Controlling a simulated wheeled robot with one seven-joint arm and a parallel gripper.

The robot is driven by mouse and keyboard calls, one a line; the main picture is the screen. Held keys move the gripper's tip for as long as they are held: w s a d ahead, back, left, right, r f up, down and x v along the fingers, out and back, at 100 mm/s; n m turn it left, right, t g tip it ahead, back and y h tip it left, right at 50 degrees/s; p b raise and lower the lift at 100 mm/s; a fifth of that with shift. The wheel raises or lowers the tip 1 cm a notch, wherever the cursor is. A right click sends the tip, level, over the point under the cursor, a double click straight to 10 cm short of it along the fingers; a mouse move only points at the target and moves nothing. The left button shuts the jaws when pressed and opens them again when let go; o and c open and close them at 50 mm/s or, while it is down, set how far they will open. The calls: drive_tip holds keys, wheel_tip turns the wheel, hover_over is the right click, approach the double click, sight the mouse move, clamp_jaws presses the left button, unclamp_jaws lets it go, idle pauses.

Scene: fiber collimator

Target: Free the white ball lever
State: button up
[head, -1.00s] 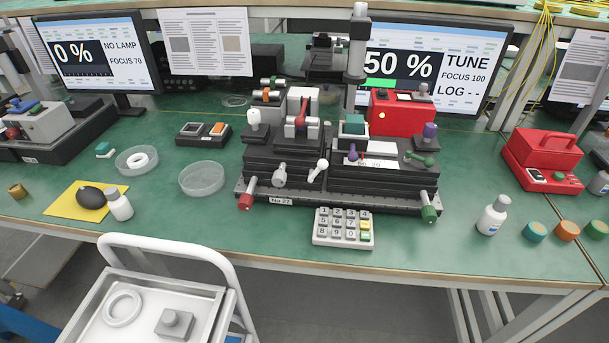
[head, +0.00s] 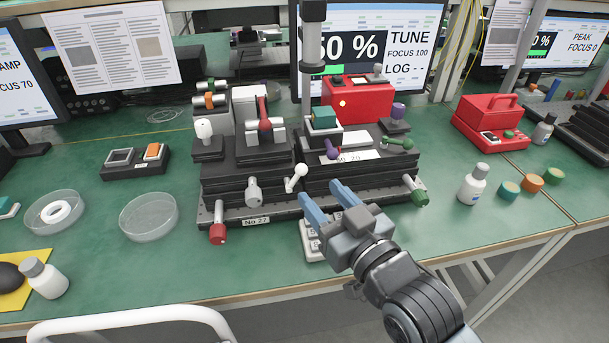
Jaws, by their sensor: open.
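The white ball lever (head: 296,178) sticks up at a tilt from the front of the black stage assembly (head: 245,171), leaning to the upper right with its white ball at the top. A grey knob (head: 253,190) is just to its left. My gripper (head: 328,198) is open and empty, in front of the stage and to the right of the lever. Its two blue-grey fingers point toward the stage and stand apart from the lever. My gripper partly hides the white keypad and the stage's front edge.
A red-tipped knob (head: 217,233) and a green-tipped knob (head: 418,195) jut from the stage front. The keypad (head: 309,238) lies under my gripper. A purple lever (head: 332,149) and green lever (head: 397,144) sit to the right.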

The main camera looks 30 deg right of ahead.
sight(304, 173)
drive_tip(key=shift+w, duration=3.45)
drive_tip(key=shift+c, duration=0.5)
clamp_jaws()
